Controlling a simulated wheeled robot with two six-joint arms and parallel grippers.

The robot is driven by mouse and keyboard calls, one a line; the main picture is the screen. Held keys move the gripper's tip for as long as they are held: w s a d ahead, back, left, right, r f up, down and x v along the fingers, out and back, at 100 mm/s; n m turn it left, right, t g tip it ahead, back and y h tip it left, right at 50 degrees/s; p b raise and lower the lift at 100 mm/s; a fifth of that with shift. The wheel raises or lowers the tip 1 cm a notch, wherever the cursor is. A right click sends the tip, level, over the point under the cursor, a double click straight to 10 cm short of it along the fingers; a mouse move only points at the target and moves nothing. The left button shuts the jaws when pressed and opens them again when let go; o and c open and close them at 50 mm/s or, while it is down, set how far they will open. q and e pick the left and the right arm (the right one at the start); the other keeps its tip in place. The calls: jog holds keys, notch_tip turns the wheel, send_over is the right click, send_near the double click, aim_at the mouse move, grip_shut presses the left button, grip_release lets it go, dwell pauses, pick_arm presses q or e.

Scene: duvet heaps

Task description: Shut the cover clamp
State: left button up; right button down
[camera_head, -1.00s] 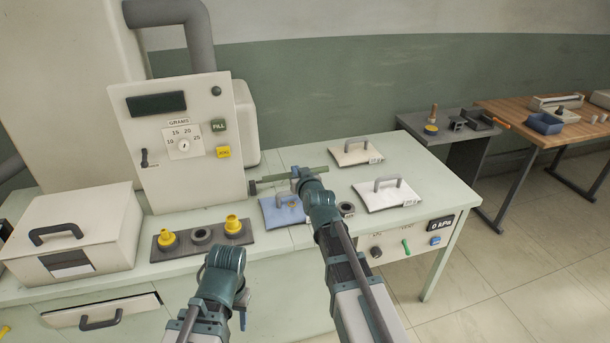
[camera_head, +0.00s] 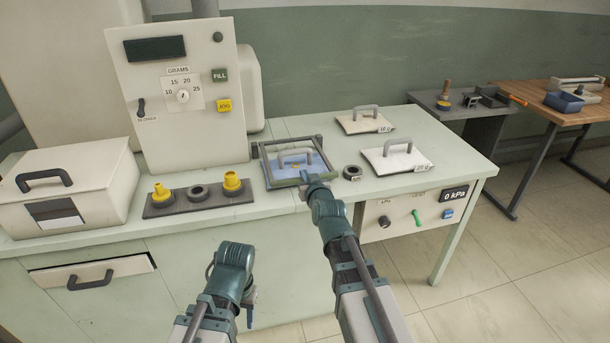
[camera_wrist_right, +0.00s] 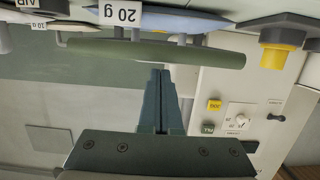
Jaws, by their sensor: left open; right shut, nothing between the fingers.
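The cover clamp is a dark frame with a greenish front bar (camera_head: 283,183). It lies low around the blue handled pad (camera_head: 309,163) on the pale bench; whether it is fully seated I cannot tell. My right gripper (camera_head: 306,178) is at the frame's front right edge, shut and empty. In the right wrist view its shut fingers (camera_wrist_right: 160,74) point at the clamp's green bar (camera_wrist_right: 150,52), close to it; contact is unclear. My left gripper (camera_head: 249,302) hangs open and empty in front of the bench, its fingers partly hidden by its wrist.
A dispenser panel (camera_head: 182,100) with dial and buttons stands behind left. A dark strip (camera_head: 215,198) holds yellow nozzles. A black ring (camera_head: 352,172) and two white handled pads (camera_head: 398,160) lie right of the clamp. A white box (camera_head: 95,190) is far left.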

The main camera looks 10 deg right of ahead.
pick_arm(q)
jog(key=shift+r, duration=0.35)
pick_arm(e)
jog(key=shift+r, duration=0.4)
